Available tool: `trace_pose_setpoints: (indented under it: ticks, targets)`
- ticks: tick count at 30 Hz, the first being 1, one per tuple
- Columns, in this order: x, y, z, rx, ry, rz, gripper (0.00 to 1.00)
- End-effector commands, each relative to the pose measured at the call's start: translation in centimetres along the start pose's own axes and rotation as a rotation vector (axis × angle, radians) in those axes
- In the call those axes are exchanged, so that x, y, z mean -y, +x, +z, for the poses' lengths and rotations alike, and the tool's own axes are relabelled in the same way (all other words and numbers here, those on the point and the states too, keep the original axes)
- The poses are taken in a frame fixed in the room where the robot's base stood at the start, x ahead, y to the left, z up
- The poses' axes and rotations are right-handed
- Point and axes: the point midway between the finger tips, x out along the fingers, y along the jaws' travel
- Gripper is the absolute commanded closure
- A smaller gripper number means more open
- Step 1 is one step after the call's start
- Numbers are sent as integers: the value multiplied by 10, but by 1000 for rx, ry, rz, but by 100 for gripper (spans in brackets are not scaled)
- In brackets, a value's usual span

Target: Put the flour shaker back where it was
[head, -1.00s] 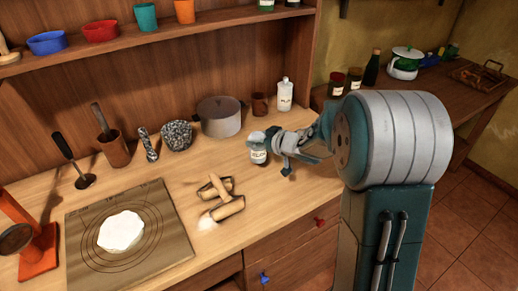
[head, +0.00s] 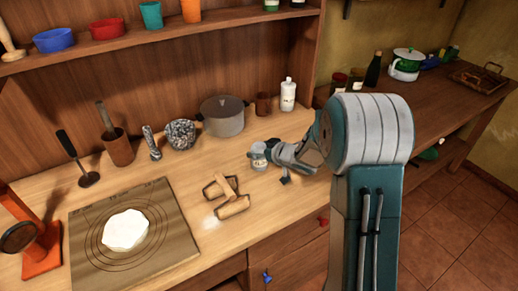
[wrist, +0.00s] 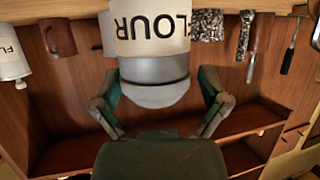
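The flour shaker (head: 258,161) is a small white-labelled container with a grey top, upright on or just above the counter, to the right of the wooden rollers. I cannot tell whether its base touches the wood. My gripper (head: 268,154) reaches it from the right. In the wrist view the shaker (wrist: 152,35) appears upside down, its label reading "LOUR", between the two fingers of my gripper (wrist: 158,82).
A white bottle (head: 288,94), brown cup (head: 263,104), grey pot (head: 223,117) and stone mortar (head: 180,134) stand along the back. Wooden rollers (head: 228,196) lie left of the shaker. A board (head: 90,267) with dough (head: 125,231) is farther left. Clear counter surrounds the shaker.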

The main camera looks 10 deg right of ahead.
Motion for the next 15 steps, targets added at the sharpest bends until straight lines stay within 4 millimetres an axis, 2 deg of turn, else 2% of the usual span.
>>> trace_pose_setpoints:
  ticks: [11,15]
  targets:
    - [-1,-1,-2,-1,-1,1,0]
    - [-2,-16,-2,-1,0,4,0]
